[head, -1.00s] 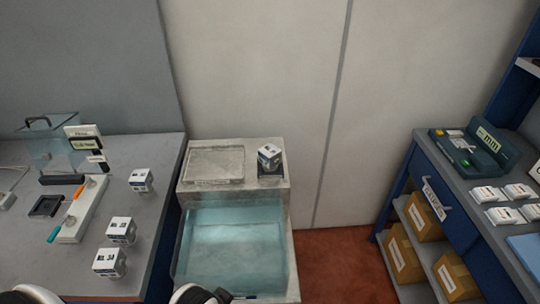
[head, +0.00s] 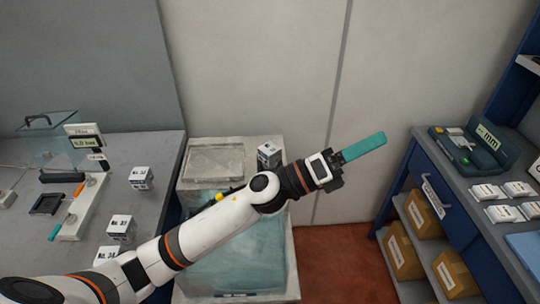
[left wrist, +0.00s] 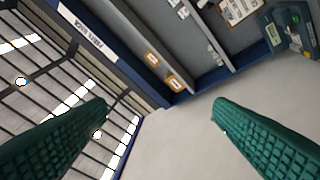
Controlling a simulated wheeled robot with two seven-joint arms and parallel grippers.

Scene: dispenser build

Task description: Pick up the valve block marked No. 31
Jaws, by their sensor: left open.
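Several white cube blocks with dark labels show in the head view. The block at the front middle of the left bench (head: 120,226) has a label that seems to read No. 31. The one in front of it (head: 106,254) seems to read No. 34 and is partly behind my arm. Another block (head: 140,177) stands farther back, and one (head: 268,154) sits on the grey stand; their labels are too small to read surely. My left gripper (head: 376,141) is raised to the right of the stand, far from the blocks. Its green fingers are apart and empty in the left wrist view (left wrist: 160,112).
A grey stand (head: 186,190) with a bluish clear front is partly behind my left arm. A blue workbench (head: 425,168) with cartons (head: 404,250) stands at right. Red floor lies between.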

